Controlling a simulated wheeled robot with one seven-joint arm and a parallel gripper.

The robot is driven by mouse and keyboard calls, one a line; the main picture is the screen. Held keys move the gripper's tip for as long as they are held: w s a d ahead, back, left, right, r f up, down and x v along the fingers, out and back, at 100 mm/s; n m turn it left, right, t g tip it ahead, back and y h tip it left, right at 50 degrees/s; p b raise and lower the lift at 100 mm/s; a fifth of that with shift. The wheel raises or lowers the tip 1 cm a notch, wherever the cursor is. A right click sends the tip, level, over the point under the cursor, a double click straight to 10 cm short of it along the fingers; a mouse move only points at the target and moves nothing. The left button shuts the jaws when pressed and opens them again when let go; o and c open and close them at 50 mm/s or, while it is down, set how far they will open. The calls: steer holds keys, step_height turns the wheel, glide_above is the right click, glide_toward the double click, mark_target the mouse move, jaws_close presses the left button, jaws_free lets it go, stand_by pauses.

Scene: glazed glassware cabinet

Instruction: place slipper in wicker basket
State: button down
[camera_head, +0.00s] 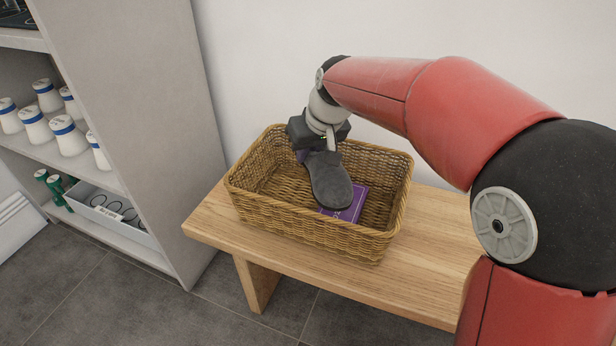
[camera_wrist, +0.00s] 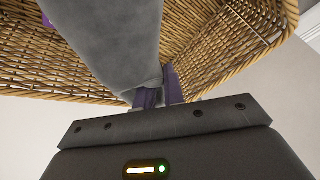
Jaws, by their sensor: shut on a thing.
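A dark grey slipper (camera_head: 329,182) is held by my gripper (camera_head: 306,155) over the wicker basket (camera_head: 312,228), its sole end pointing toward the front of the basket. In the wrist view the slipper (camera_wrist: 115,40) runs up from between the purple-tinted fingers of my gripper (camera_wrist: 157,97), which are shut on one end of it. The woven basket wall (camera_wrist: 215,55) shows behind. The slipper appears within the basket's outline; I cannot tell whether it touches the bottom.
A purple box (camera_head: 347,207) lies in the basket under the slipper. The basket stands on a wooden bench (camera_head: 300,258) with bare wood at both sides. A shelf unit (camera_head: 150,120) with several white bottles (camera_head: 68,135) and a bin (camera_head: 110,208) stands at left.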

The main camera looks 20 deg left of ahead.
steer(key=shift+f+b, duration=0.4)
steer(key=shift+f, duration=2.55)
steer(key=shift+f, duration=0.1)
